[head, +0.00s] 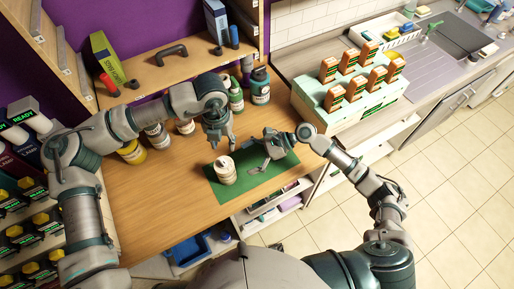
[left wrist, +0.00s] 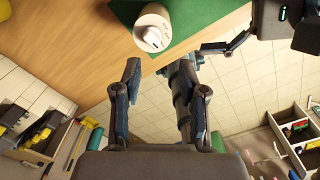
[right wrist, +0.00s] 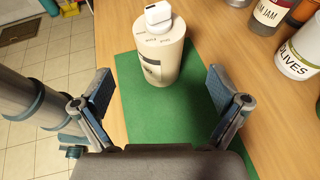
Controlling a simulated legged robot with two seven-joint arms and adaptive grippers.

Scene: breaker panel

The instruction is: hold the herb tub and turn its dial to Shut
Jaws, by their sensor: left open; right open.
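The herb tub (head: 225,170) is a cream cylinder with a dark label, standing upright on a green mat (head: 258,181) on the wooden table. Its white dial (right wrist: 158,14) sits on top, with small markings around it too small to read. The tub also shows in the left wrist view (left wrist: 152,30). My left gripper (head: 222,146) is open and empty, above and behind the tub. My right gripper (head: 258,146) is open and empty, to the right of the tub. In the right wrist view the tub stands ahead, between the open fingers (right wrist: 158,90) but beyond them.
Jars and bottles stand along the back of the table, including an olives jar (right wrist: 300,52) and a jam jar (right wrist: 270,15). A pale box with several orange-topped units (head: 350,95) stands at the right. A shelf (head: 170,68) is behind. The table's left front is clear.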

